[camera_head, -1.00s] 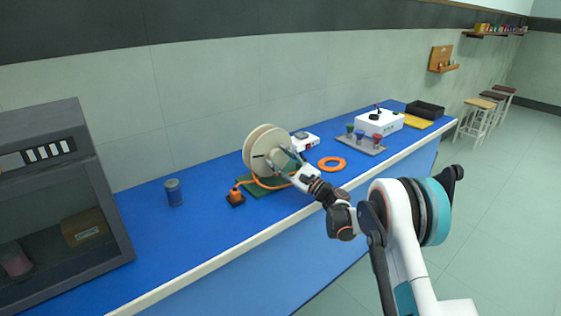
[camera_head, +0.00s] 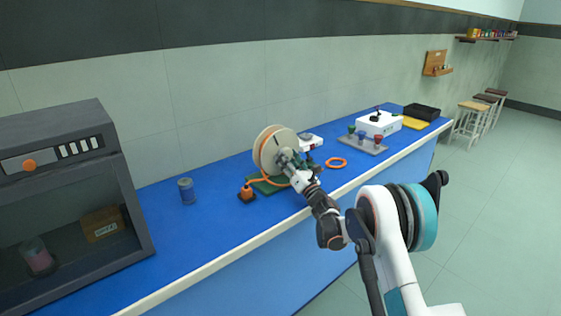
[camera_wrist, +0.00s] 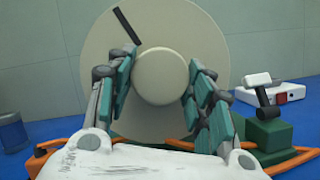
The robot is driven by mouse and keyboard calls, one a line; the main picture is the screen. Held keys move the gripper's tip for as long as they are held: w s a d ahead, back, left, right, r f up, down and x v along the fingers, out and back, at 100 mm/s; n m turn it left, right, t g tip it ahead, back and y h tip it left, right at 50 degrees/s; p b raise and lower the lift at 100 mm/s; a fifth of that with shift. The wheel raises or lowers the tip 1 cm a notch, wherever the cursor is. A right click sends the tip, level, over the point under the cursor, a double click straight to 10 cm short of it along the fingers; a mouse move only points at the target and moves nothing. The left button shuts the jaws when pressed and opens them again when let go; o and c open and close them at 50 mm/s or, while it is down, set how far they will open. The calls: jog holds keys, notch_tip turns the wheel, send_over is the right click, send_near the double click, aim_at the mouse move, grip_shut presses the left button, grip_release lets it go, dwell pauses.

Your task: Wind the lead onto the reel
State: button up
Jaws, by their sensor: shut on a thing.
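The cream reel (camera_head: 273,146) stands upright on a green base (camera_head: 265,187), with orange lead visible between its flanges. In the wrist view the reel's face (camera_wrist: 205,30) fills the middle, with a dark mark at upper left and a round cream hub knob (camera_wrist: 160,75). My gripper (camera_head: 287,157) is at the reel's front; in the wrist view its fingers (camera_wrist: 158,88) are shut on the knob from both sides. A loose orange coil (camera_head: 336,163) lies to the right.
A green block with a black-and-white lever (camera_wrist: 266,125) stands right of the reel. A blue can (camera_head: 187,190) and a dark cabinet (camera_head: 65,200) are left. The bench's front strip is clear.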

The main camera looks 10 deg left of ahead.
jog(key=m+h, duration=0.1)
jog(key=m, duration=0.2)
jog(key=m+t+h, duration=0.1)
jog(key=m+h, duration=0.1)
jog(key=m, duration=0.1)
jog(key=shift+s+a+r+p, duration=0.1)
jog(key=shift+p, duration=0.25)
jog(key=shift+m, duration=0.4)
jog(key=o, duration=1.5)
jog(key=v, duration=1.2)
jog(key=shift+r, duration=0.1)
